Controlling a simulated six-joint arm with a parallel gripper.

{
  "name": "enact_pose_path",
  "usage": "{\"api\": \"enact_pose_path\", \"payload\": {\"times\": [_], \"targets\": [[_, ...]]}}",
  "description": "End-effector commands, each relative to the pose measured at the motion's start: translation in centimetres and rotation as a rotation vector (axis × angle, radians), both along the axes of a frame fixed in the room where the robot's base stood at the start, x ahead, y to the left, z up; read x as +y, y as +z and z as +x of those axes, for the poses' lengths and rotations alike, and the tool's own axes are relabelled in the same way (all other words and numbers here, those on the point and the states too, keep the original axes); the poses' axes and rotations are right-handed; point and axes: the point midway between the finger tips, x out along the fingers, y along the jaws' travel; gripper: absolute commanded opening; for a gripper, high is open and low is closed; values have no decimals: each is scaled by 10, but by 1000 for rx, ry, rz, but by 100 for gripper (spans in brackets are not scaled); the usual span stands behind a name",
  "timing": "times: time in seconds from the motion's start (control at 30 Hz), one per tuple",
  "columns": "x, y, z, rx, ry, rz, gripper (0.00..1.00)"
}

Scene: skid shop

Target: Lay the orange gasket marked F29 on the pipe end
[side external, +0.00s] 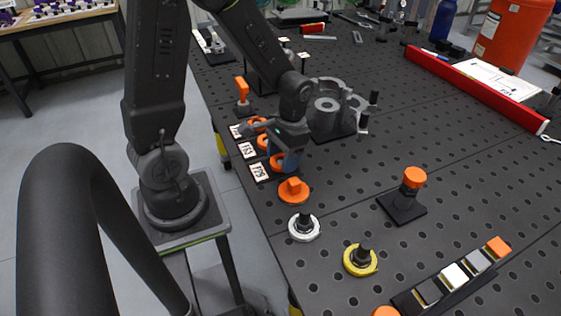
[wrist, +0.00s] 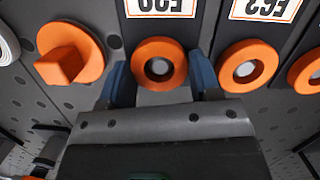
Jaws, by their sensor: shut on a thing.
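My gripper (wrist: 161,82) points down at the row of orange gaskets, its blue fingers shut on an orange ring gasket (wrist: 146,51). A grey round top shows through the ring's hole. The card (wrist: 160,7) beside it appears upside down in the wrist view; in the side external view the nearest card (side external: 259,172) seems to read F29. I cannot tell whether the ring is lifted. A grey casting with round flanges (side external: 328,104) stands behind my gripper; it may hold the pipe end, though I cannot be sure.
Other orange rings (wrist: 247,65) stand beside the held one, close to my finger. An orange disc with a block (side external: 294,190), a white ring (side external: 304,228) and a yellow ring (side external: 360,261) lie nearer. An orange-topped post (side external: 414,178) stands right. The bench between is clear.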

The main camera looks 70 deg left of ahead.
Motion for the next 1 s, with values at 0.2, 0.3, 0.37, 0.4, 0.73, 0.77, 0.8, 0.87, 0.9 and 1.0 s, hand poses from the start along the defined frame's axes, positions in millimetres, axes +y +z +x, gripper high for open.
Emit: {"api": "enact_pose_path", "payload": {"times": [0.2, 0.3, 0.37, 0.4, 0.73, 0.77, 0.8, 0.87, 0.9, 1.0], "targets": [[0, 0, 0, 0, 0, 0, 34], [0, 0, 0, 0, 0, 0, 34], [0, 0, 0, 0, 0, 0, 34], [0, 1, 0, -1, 0, 0, 34], [0, 21, 1, -2, 0, 0, 34], [0, 23, 1, -3, 0, 1, 34], [0, 26, 1, -3, 0, 1, 34], [0, 30, 0, -3, 0, 1, 34], [0, 32, 1, -3, 0, 1, 34], [0, 39, 1, -3, 0, 1, 34]]}}
